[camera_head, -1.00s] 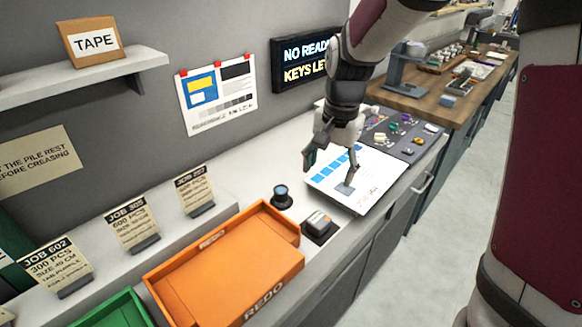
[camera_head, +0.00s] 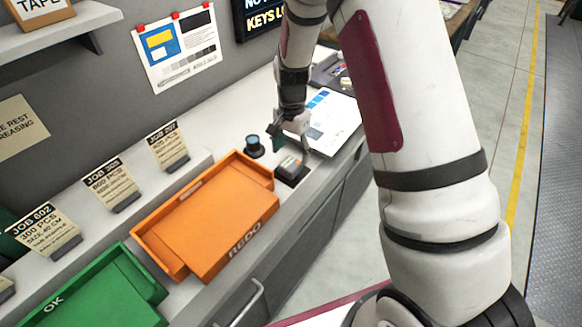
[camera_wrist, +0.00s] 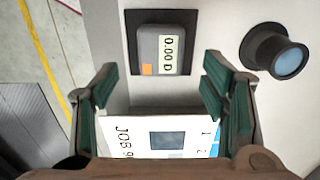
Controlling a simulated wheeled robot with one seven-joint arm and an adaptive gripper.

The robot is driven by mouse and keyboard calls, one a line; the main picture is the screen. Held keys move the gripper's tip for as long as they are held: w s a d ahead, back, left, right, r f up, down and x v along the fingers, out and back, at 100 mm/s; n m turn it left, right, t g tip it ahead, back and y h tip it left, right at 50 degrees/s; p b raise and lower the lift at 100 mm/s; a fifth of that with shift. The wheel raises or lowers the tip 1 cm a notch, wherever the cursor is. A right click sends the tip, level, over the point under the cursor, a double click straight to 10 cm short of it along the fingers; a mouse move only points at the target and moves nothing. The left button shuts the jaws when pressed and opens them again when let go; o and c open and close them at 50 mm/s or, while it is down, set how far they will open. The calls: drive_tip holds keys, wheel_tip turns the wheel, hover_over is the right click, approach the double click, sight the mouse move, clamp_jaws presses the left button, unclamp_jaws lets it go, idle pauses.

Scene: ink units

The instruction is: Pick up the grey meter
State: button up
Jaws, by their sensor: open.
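The grey meter (camera_wrist: 162,50) sits on a dark square base on the counter, with a pale "0.00 D" display and an orange patch. In the head view the meter (camera_head: 290,166) is just right of the orange tray. My gripper (camera_wrist: 158,88) is open and empty, its green-padded fingers spread to either side, with the meter ahead of the gap between them. In the head view my gripper (camera_head: 291,139) hangs close above and beside the meter. I cannot tell its exact height above it.
A black loupe (camera_wrist: 278,52) stands next to the meter. The orange REDO tray (camera_head: 215,225) and green OK tray (camera_head: 100,295) lie to the left. A white printed sheet (camera_head: 333,120) lies on the counter behind. Job cards (camera_head: 112,184) stand along the wall side.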

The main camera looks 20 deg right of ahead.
sight(290, 163)
drive_tip(key=shift+s+a+f+p, duration=0.1)
drive_tip(key=shift+f+p, duration=0.25)
drive_tip(key=shift+f, duration=1.1)
drive_tip(key=shift+a+f+p, duration=0.1)
drive_tip(key=shift+f+p, duration=0.25)
drive_tip(key=shift+f, duration=1.05)
drive_tip(key=c, duration=1.3)
